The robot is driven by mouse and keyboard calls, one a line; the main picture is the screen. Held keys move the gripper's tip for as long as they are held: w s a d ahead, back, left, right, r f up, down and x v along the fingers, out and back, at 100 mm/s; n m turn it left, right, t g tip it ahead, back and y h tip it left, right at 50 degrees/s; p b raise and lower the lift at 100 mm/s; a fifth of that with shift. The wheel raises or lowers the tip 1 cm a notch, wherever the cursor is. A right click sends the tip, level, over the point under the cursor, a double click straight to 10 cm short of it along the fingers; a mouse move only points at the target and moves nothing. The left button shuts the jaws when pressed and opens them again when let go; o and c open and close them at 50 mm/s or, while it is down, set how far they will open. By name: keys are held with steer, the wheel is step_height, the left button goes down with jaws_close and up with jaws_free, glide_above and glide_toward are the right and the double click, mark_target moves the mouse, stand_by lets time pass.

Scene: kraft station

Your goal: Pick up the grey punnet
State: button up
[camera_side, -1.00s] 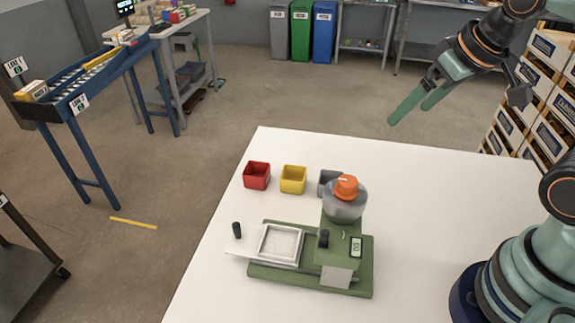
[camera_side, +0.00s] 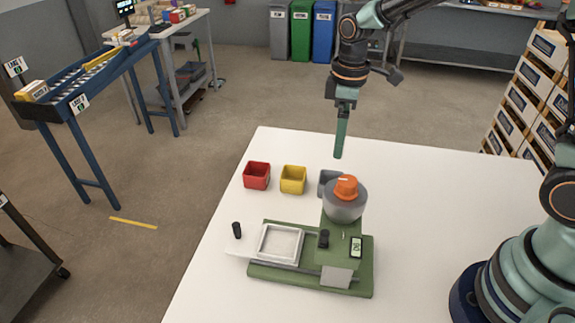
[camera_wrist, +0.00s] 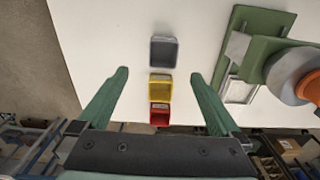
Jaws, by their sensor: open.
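The grey punnet (camera_side: 325,178) stands on the white table behind the green machine, partly hidden by the machine's grey bowl in the side view. In the wrist view the whole grey punnet (camera_wrist: 164,51) shows, open side up and empty, ahead of and between my fingers. My gripper (camera_side: 340,156) points down above the table, over and slightly right of the punnet in the side view. In the wrist view my gripper (camera_wrist: 161,74) is open with its two green fingers wide apart and nothing between them at their height.
A yellow punnet (camera_side: 293,179) and a red punnet (camera_side: 256,176) stand in a row to the left of the grey one. The green machine (camera_side: 311,277) with a grey bowl (camera_side: 344,205) and orange knob (camera_side: 346,187) stands close in front.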

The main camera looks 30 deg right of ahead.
steer(key=f, duration=0.2)
glide_above(331, 179)
steer(key=s+a, duration=0.1)
steer(key=s, duration=0.1)
step_height(331, 179, down, 6)
steer(key=shift+w+a+r, duration=0.1)
steer(key=f, duration=0.4)
steer(key=shift+a+f, duration=0.1)
steer(key=shift+a, duration=0.2)
steer(key=shift+f, duration=0.55)
steer(key=c, duration=1.3)
steer(key=shift+r, duration=0.1)
